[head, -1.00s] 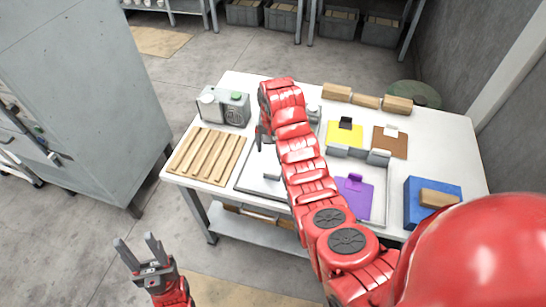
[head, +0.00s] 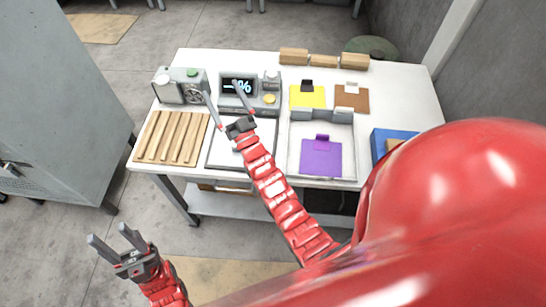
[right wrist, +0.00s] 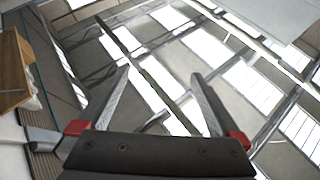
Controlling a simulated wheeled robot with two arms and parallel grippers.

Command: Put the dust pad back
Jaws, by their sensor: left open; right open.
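Three flat pads with clips or handles lie on the white table. The purple pad (head: 321,158) is in the light tray (head: 294,170). The yellow pad (head: 306,98) and the brown pad (head: 352,100) lie behind it. I cannot tell which is the dust pad. My right gripper (head: 222,92) is open and empty, in front of the display device (head: 240,101). Its fingers also show open in the right wrist view (right wrist: 160,76), pointing toward bright panes. My left gripper (head: 108,236) is open and empty, off the table at the lower left.
Wooden strips (head: 172,137) lie at the table's left, with a grey device (head: 181,87) behind them. Wooden blocks (head: 323,61) line the back edge. A blue box (head: 388,140) at the right is partly hidden by my red body. A grey cabinet (head: 50,110) stands left.

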